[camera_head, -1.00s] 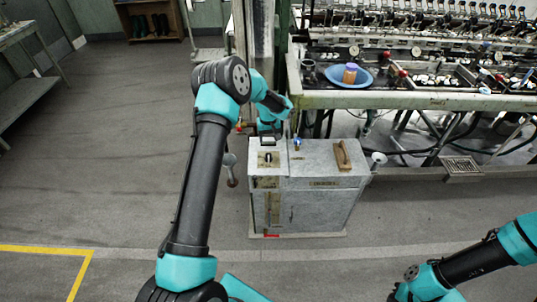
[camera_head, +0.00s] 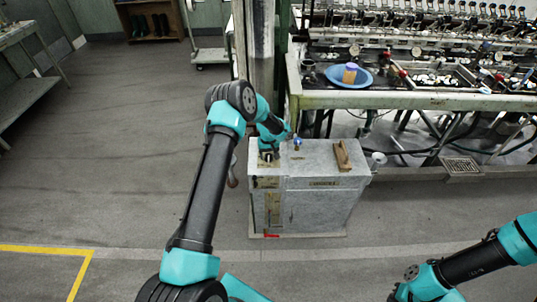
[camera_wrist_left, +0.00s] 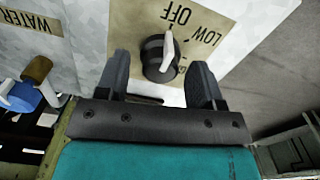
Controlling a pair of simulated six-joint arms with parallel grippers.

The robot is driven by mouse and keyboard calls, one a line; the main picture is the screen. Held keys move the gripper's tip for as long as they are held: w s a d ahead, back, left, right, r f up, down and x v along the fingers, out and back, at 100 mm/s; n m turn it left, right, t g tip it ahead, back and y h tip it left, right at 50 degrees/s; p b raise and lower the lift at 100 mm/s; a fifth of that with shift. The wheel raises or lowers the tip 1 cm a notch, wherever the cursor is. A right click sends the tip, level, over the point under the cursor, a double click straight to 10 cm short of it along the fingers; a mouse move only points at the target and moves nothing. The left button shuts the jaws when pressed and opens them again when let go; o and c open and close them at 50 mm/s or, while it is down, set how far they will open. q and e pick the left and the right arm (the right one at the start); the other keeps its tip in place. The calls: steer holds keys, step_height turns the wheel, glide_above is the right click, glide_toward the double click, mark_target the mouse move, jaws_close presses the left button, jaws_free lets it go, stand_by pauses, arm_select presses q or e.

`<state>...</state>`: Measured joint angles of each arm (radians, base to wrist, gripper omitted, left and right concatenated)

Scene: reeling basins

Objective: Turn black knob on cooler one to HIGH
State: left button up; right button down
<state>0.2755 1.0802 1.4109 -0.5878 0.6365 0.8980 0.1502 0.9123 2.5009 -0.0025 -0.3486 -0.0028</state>
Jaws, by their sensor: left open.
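The cooler (camera_head: 318,205) is a grey metal box standing on the floor below the machine bench. Its black knob (camera_wrist_left: 153,62) has a white pointer and sits on a tan plate (camera_wrist_left: 215,20) lettered OFF and LOW. The pointer is toward the OFF lettering; HIGH cannot be read.
A blue fitting (camera_head: 297,143) and a wooden handle (camera_head: 342,155) are on the cooler top, right of my left gripper. A WATER label (camera_wrist_left: 30,20) shows in the wrist view. The bench edge (camera_head: 400,101) is behind. Floor at left is clear.

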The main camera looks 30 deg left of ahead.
arm_select(q)
steer(key=shift+c, duration=0.3)
steer(key=c, duration=0.9)
steer(key=shift+o, duration=0.2)
steer(key=shift+m, duration=0.4)
steer(key=m, duration=0.8)
steer(key=shift+m, duration=0.4)
steer(key=m, duration=0.4)
steer(key=shift+d+m, duration=0.1)
steer(key=shift+m, duration=2.1)
